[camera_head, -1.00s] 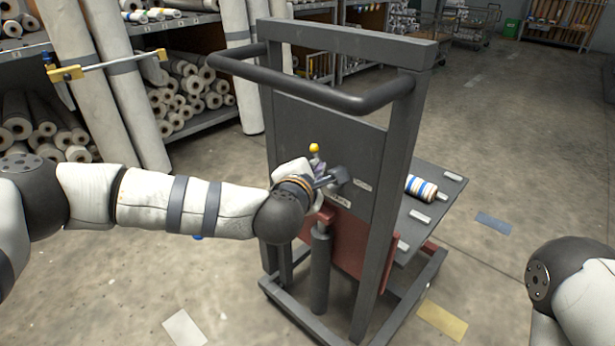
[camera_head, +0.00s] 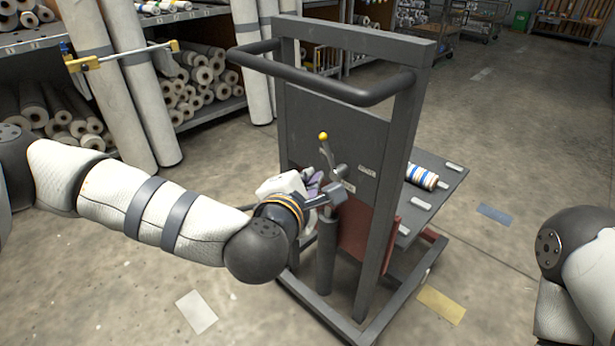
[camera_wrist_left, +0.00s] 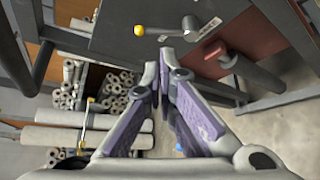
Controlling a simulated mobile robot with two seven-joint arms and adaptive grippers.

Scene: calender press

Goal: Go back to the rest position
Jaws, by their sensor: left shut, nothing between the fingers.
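The cart's push bar (camera_head: 310,84) juts out above my left gripper. A striped roll (camera_head: 422,176) lies on the cart's sloping table. Shelves of rolls (camera_head: 205,75) and tall leaning rolls (camera_head: 135,95) stand at the left. The floor at the right is mostly clear.

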